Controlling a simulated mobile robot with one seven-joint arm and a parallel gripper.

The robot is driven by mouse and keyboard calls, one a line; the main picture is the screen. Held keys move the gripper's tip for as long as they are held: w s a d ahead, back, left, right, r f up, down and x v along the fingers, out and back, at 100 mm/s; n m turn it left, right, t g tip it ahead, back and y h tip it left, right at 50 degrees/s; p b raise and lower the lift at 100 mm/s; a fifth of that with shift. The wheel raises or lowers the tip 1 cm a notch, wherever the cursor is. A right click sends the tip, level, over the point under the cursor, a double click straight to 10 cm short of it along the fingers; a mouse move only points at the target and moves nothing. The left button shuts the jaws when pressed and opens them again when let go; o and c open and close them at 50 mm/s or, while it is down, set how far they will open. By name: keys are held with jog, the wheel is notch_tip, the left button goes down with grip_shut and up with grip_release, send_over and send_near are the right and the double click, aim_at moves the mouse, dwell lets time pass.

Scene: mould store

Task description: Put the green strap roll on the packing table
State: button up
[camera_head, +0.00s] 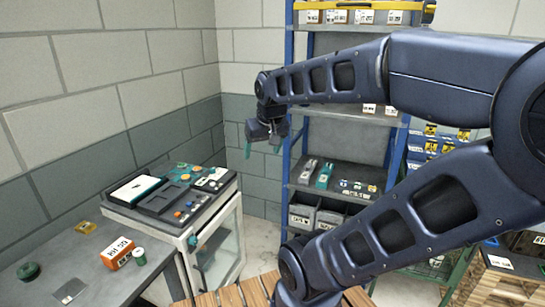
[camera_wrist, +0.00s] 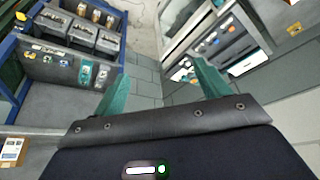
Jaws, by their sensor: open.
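A dark green round roll (camera_head: 28,270), which looks like the strap roll, lies on the grey table (camera_head: 110,284) at the lower left of the head view. I cannot tell whether this table is the packing table. My gripper (camera_head: 264,146) is raised in front of the blue shelf rack, well away from the roll. Its teal fingers are apart with nothing between them; they also show in the wrist view (camera_wrist: 160,85). The roll does not show in the wrist view.
An orange box (camera_head: 117,253) and a white cylinder with a green top (camera_head: 139,256) share the grey table. A cabinet (camera_head: 215,240) with trays on top adjoins it. The blue rack (camera_head: 330,170) holds bins and small items. Wooden slats (camera_head: 232,295) show at the bottom.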

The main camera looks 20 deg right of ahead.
jog(key=s, duration=0.1)
jog(key=s+d, duration=0.1)
jog(key=s+f, duration=0.1)
jog(key=shift+s+d, duration=0.3)
jog(key=shift+s, duration=0.05)
